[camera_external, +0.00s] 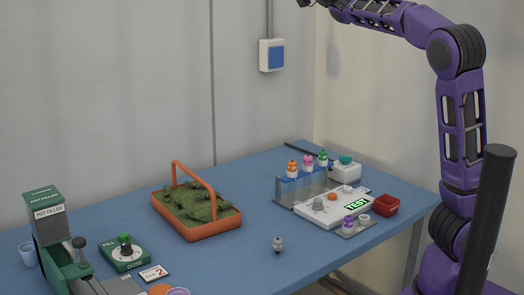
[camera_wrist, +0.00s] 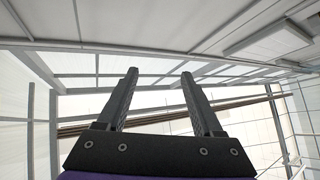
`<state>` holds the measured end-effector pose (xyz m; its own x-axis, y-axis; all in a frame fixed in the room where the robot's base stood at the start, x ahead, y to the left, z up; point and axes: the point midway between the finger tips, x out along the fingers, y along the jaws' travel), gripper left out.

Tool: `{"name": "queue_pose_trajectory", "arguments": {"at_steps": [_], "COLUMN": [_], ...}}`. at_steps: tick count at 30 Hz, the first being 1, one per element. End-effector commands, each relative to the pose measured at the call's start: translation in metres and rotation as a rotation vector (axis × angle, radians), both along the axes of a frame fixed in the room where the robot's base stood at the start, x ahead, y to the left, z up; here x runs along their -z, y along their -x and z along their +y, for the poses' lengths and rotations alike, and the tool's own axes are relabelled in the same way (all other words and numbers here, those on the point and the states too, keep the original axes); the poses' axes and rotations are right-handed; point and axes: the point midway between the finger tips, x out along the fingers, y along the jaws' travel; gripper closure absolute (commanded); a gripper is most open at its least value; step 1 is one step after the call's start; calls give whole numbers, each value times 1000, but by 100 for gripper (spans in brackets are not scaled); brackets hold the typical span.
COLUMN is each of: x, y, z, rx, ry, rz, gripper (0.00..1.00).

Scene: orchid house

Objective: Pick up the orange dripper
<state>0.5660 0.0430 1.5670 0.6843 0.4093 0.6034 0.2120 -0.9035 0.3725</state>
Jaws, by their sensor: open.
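The orange dripper (camera_external: 292,168), a small bottle with an orange top and a pale body, stands upright at the left end of a clear rack with a blue top (camera_external: 287,189). My gripper (camera_wrist: 159,73) is open and empty in the wrist view, pointing toward the roof framing. In the external view my arm reaches high above the table, and its end is mostly cut off by the top edge. No dripper shows in the wrist view.
A white TEST device (camera_external: 310,210) lies in front of the rack. A purple-topped bottle (camera_external: 349,223) and a red bin (camera_external: 386,206) are to the right. An orange-handled basket (camera_external: 213,231) and a green pot filler (camera_external: 47,213) stand left. Bare blue table (camera_external: 255,189) lies between basket and rack.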

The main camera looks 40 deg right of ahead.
Motion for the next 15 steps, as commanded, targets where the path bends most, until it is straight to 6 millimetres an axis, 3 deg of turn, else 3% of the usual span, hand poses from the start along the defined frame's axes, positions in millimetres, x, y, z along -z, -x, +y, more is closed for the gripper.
{"name": "queue_pose_trajectory", "arguments": {"at_steps": [8,11,15], "x": [66,103,169], "y": [-38,-55,-76], "z": [-18,-30,-53], "rx": [87,129,190], "ry": [41,58,80], "rz": [125,194,311], "gripper": [32,32,32]}}
